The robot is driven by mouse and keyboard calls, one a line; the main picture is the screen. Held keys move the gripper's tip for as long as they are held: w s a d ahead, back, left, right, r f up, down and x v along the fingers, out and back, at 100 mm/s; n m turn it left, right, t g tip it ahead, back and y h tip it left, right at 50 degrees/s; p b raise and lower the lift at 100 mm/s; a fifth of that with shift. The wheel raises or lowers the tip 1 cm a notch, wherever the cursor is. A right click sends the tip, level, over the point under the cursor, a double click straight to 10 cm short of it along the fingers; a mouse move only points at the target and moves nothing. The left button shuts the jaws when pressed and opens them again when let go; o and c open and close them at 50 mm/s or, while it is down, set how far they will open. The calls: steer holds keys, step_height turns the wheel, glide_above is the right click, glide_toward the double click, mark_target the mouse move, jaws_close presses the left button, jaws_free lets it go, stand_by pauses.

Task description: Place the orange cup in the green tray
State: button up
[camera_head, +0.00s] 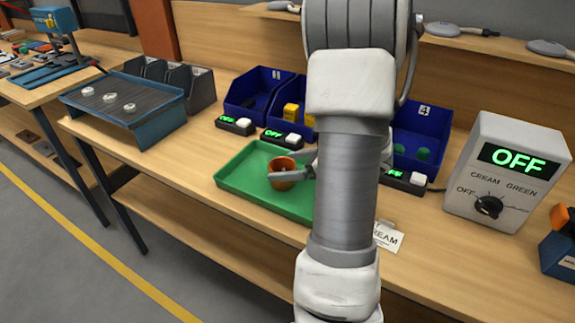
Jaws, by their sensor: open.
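The orange cup (281,182) stands in the green tray (243,170), right of the tray's middle, and looks upright. My gripper (282,171) is open, with its grey fingers reaching in from the right at the cup. One finger passes in front of the cup and the other is behind it. Whether the fingers touch the cup cannot be told. My arm hides the right part of the tray.
Blue bins (252,92) and small OFF displays (235,125) stand behind the tray. A slat conveyor (128,100) is at the left. A white control box (505,170) stands at the right, and a CREAM card (387,236) lies near my arm. The bench left of the tray is clear.

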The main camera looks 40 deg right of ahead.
steer(key=shift+r, duration=0.25)
steer(key=p+v, duration=0.1)
steer(key=v, duration=1.1)
steer(key=shift+f, duration=0.1)
